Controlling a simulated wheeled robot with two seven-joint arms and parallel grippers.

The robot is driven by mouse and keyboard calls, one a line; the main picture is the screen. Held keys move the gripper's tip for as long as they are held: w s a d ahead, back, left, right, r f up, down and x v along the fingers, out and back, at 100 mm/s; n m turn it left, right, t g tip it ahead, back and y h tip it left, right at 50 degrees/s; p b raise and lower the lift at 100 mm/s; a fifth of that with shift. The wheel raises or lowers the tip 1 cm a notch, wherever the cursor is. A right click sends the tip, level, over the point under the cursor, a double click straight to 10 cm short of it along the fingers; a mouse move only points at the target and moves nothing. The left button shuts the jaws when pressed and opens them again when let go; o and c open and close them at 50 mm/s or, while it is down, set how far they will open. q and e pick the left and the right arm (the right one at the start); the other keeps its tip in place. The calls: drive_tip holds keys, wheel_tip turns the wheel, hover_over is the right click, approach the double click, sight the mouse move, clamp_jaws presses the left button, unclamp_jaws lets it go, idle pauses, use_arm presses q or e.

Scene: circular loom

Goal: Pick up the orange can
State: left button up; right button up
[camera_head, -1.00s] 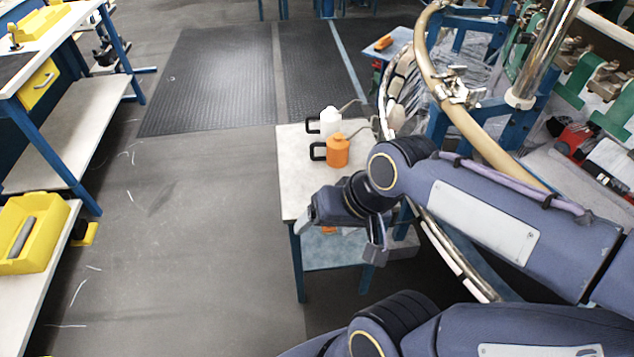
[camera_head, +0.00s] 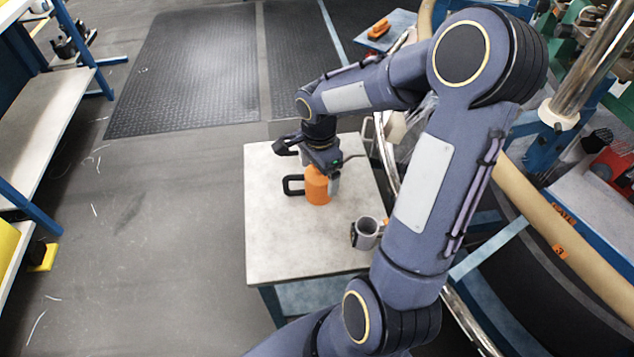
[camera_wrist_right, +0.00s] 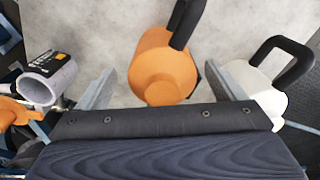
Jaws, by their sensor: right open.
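The orange can (camera_head: 317,190) stands on the small pale table (camera_head: 285,245), its black handle pointing left. My right gripper (camera_head: 316,168) is over the can's top, pointing down, and partly hides it. In the right wrist view, the orange can (camera_wrist_right: 160,62) lies between the two separated grey fingers of the open right gripper (camera_wrist_right: 163,85). Gaps show on both sides, wider on the left; I cannot tell whether the fingertips are level with its body. My left gripper is not in view.
A white can (camera_wrist_right: 262,95) with a black handle stands close beside the right finger in the wrist view. A grey cup-like holder (camera_head: 366,232) is at the table's right edge. Loom tubing rises at the right. The table's front left is clear.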

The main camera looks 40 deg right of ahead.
wheel_tip(320, 180, down, 4)
drive_tip(key=shift+w+r, duration=0.1)
drive_tip(key=shift+r, duration=0.15)
drive_tip(key=c, duration=1.3)
drive_tip(key=shift+o, duration=0.2)
drive_tip(key=shift+r, duration=0.1)
drive_tip(key=shift+w+d+r, duration=0.1)
drive_tip(key=shift+r, duration=0.35)
wheel_tip(320, 180, up, 2)
drive_tip(key=shift+r, duration=0.2)
drive_tip(key=s+a+r, duration=0.9)
drive_tip(key=s, duration=0.1)
drive_tip(key=shift+s+a+r+p, duration=0.15)
drive_tip(key=shift+a+r+p, duration=0.15)
drive_tip(key=shift+a+p, duration=0.1)
